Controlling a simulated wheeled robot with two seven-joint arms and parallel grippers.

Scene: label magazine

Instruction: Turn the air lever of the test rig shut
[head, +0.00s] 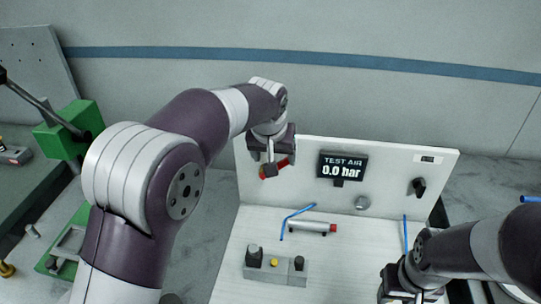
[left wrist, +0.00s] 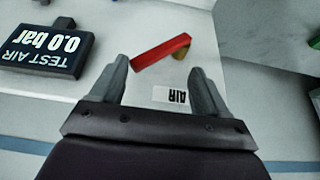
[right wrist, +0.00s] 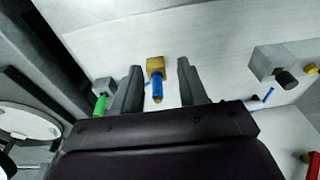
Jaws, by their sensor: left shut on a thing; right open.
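The red air lever (left wrist: 160,52) with a brass-coloured pivot (left wrist: 181,53) is on the white panel of the test rig. In the left wrist view it lies tilted between the finger ends of my left gripper (left wrist: 162,72), near an AIR label (left wrist: 171,96). In the head view the lever (head: 283,162) is partly hidden behind my left gripper (head: 268,170). The rig's display (head: 342,168) reads TEST AIR 0.0 bar. My right gripper (right wrist: 158,72) is open, its fingers on either side of a blue pin in a brass-yellow block (right wrist: 156,66), with no visible grip.
On the rig's base are a red-ended cylinder (head: 312,226) with blue tubing and a grey block with knobs (head: 275,266). A black knob (head: 418,187) and a round grey fitting (head: 362,203) are on the panel. A green press (head: 70,130) stands at the left.

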